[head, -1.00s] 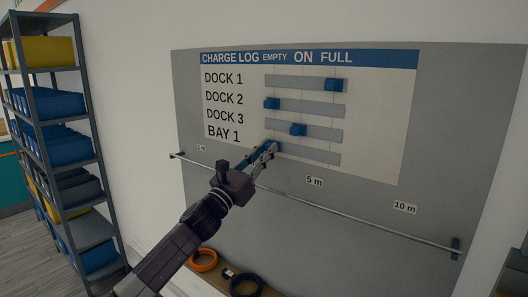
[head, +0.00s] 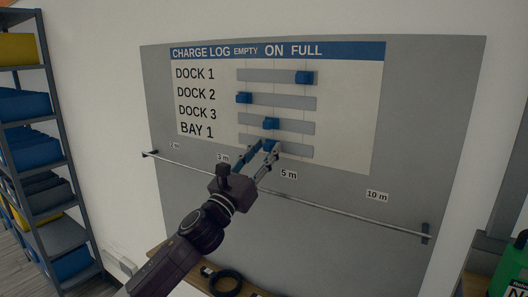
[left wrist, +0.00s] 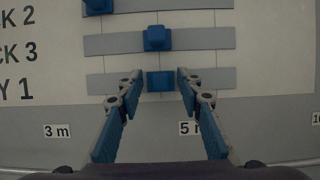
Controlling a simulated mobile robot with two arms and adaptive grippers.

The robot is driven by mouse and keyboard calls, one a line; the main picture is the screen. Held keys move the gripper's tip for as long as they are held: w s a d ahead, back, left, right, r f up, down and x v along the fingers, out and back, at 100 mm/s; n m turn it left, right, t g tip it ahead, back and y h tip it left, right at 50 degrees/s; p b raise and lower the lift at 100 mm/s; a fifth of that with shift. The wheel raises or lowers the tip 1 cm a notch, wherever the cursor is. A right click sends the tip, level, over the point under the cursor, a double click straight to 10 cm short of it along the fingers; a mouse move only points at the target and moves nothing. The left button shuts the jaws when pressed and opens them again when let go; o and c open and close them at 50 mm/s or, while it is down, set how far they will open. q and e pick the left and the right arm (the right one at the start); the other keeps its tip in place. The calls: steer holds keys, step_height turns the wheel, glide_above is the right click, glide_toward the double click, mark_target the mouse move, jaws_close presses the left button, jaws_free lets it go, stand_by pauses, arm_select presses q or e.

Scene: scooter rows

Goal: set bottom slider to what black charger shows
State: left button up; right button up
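The charge log board (head: 345,120) on the wall has rows DOCK 1, DOCK 2, DOCK 3 and BAY 1, each with a grey track and a blue slider. The bottom slider (left wrist: 160,81), in the BAY 1 row, is at mid-track, under the DOCK 3 slider (head: 271,123). It also shows partly in the head view (head: 270,145). My left gripper (head: 263,149) is open, its blue-padded fingertips on either side of the bottom slider with small gaps in the left wrist view (left wrist: 159,78). My right gripper is out of view. No black charger can be made out.
A metal rail (head: 300,201) runs below the board. A shelf rack (head: 50,150) with blue and yellow bins stands at left. A black ring (head: 226,283) lies on a low ledge below. A green object (head: 512,265) is at the right edge.

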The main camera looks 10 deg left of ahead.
arm_select(q)
steer(key=shift+s+a+f, duration=0.1)
steer(key=shift+f, duration=0.05)
steer(key=v, duration=1.1)
steer(key=shift+s, duration=0.3)
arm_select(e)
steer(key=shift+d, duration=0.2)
arm_select(q)
steer(key=shift+f, duration=0.1)
